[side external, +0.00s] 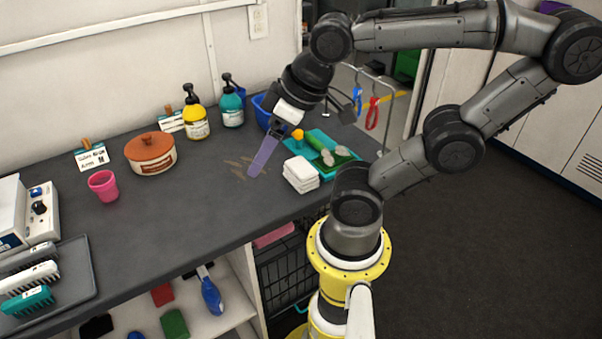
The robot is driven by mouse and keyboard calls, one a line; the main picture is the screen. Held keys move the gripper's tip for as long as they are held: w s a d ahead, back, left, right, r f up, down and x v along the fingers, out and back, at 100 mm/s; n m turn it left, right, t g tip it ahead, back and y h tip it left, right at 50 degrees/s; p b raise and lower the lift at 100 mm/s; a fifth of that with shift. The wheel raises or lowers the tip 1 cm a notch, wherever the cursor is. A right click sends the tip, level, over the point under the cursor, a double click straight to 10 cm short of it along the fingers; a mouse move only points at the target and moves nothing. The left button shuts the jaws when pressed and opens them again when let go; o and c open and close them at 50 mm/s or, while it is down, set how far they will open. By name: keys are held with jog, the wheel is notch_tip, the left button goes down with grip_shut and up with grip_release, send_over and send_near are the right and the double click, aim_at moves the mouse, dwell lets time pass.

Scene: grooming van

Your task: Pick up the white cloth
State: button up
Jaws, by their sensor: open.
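The white cloth (300,174) is a folded, stacked square on the dark counter (205,205), near its front edge. My gripper (316,120) is open and appears in the picture above the cloth, angled downward. Its dark right finger stands out to the side, and its other finger is hard to make out by a purple strip. The gripper is apart from the cloth, and its exact height is hard to judge. Nothing visibly hides the cloth.
Close right is a teal tray (320,143) with small items. Yellow (195,118) and teal (231,106) bottles, a lidded pot (151,155) and a pink cup (103,186) stand further left.

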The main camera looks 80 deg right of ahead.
jog(key=m+g, duration=0.6)
jog(key=m, duration=0.3)
send_over(305, 170)
notch_tip(305, 170, down, 5)
notch_tip(305, 170, down, 14)
jog(key=shift+r, duration=0.1)
jog(key=shift+d, duration=0.1)
jog(key=c, duration=1)
